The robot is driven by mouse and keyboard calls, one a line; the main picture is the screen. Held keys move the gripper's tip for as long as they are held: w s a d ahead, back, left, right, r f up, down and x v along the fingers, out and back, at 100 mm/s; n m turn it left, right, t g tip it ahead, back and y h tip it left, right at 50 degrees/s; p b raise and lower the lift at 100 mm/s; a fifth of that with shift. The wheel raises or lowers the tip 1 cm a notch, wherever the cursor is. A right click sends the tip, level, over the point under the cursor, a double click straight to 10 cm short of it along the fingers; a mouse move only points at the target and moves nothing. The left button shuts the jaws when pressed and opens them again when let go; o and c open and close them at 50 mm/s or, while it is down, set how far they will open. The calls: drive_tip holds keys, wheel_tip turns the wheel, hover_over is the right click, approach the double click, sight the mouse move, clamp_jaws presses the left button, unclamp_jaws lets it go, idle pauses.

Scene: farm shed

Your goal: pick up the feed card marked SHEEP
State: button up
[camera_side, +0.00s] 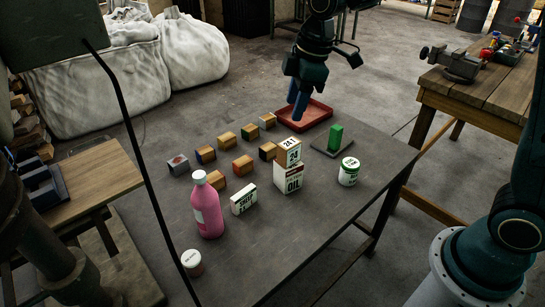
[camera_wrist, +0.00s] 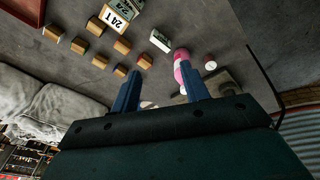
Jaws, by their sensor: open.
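A small white box or card (camera_side: 243,199) with dark lettering stands on the grey table, right of the pink bottle. The lettering is too small to read surely, so I cannot confirm it says SHEEP. It also shows in the wrist view (camera_wrist: 160,41), beyond my fingertips. No other card clearly reads SHEEP. My gripper (camera_side: 297,108) has blue fingers and hangs above the far part of the table, near the red tray. In the wrist view my gripper (camera_wrist: 161,73) is open, with nothing between its fingers.
Several wooden blocks (camera_side: 243,165) stand in rows left of a white OIL tin (camera_side: 288,178) topped by a number block (camera_side: 288,152). A pink bottle (camera_side: 208,208), a white-lidded jar (camera_side: 192,262), a green-labelled can (camera_side: 348,172), a green block (camera_side: 335,137) and a red tray (camera_side: 304,117) surround them.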

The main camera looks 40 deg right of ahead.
drive_tip(key=w+a+f+n+g, duration=0.1)
drive_tip(key=w+a+f+n, duration=0.25)
drive_tip(key=w+f, duration=0.45)
drive_tip(key=n+g, duration=0.2)
drive_tip(key=n, duration=0.2)
approach(243, 199)
drive_tip(key=shift+y, duration=0.3)
drive_tip(key=shift+w+d+f, duration=0.15)
drive_tip(key=shift+f, duration=0.85)
drive_tip(key=shift+w+d+f, duration=0.1)
drive_tip(key=shift+w+f, duration=0.05)
drive_tip(key=shift+f, duration=0.85)
drive_tip(key=shift+w+d+f, duration=0.15)
drive_tip(key=shift+f, duration=0.85)
drive_tip(key=shift+f, duration=0.1)
drive_tip(key=shift+s+a+f, duration=0.1)
drive_tip(key=shift+a+f, duration=0.15)
drive_tip(key=shift+f, duration=1)
drive_tip(key=shift+a+f, duration=0.25)
drive_tip(key=shift+f, duration=0.95)
drive_tip(key=shift+f, duration=0.25)
clamp_jaws()
